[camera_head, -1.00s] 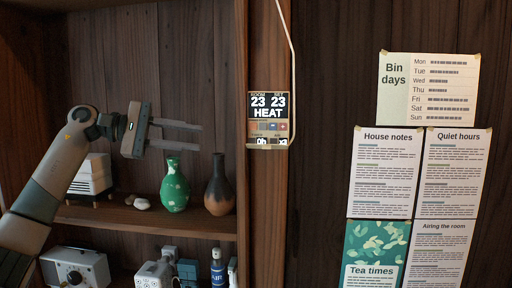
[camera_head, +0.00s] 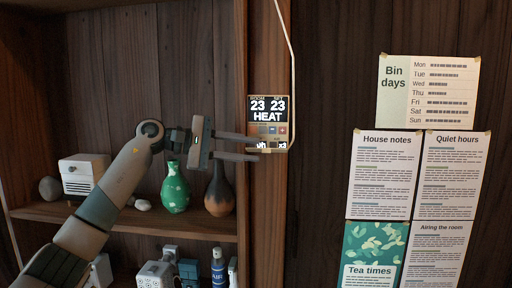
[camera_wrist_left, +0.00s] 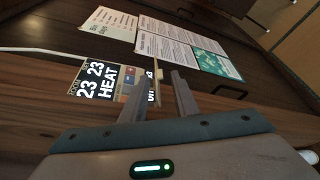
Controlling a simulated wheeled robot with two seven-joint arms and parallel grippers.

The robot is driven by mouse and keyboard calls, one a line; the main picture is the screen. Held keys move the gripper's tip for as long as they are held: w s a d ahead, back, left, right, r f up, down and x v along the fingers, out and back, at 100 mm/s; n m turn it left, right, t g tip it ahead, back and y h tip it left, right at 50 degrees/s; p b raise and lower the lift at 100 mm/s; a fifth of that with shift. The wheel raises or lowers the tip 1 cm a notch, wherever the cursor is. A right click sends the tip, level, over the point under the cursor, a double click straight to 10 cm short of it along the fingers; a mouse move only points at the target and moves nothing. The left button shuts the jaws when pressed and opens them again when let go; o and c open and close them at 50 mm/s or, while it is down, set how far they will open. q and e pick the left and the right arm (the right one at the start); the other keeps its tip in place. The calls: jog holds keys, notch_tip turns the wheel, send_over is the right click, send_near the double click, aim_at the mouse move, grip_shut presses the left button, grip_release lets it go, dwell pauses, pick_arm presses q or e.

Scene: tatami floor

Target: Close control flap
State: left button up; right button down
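The wall control panel (camera_head: 268,115) reads "23 23 HEAT" and has small buttons under the display. It also shows in the left wrist view (camera_wrist_left: 105,80). A thin tan flap (camera_wrist_left: 156,74) stands out from its lower edge, so the flap looks open. My left gripper (camera_head: 257,149) is open and empty, its two fingers apart. Its fingertips overlap the panel's lower left corner in the head view. In the left wrist view the fingers (camera_wrist_left: 163,78) point at the flap; I cannot tell whether they touch it. My right gripper is not in view.
A pale cable (camera_head: 289,40) runs down to the panel. Paper notices (camera_head: 383,172) hang to the right. Shelves at left hold a green vase (camera_head: 175,188), a brown vase (camera_head: 219,190) and a white box (camera_head: 82,174). The dark wall between panel and notices is clear.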

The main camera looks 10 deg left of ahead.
aim_at(267, 152)
pick_arm(q)
jog(key=shift+x, duration=1.25)
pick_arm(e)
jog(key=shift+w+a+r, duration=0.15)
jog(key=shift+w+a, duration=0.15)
pick_arm(q)
grip_shut()
jog(key=shift+r+p, duration=0.1)
jog(key=shift+p, duration=0.25)
jog(key=shift+r, duration=0.1)
jog(key=shift+w+r+n+g+y+p, duration=0.35)
jog(key=shift+n+p, duration=0.45)
jog(key=shift+p, duration=0.4)
jog(key=shift+f+n, duration=0.1)
jog(key=shift+n, duration=0.2)
jog(key=shift+s, duration=0.1)
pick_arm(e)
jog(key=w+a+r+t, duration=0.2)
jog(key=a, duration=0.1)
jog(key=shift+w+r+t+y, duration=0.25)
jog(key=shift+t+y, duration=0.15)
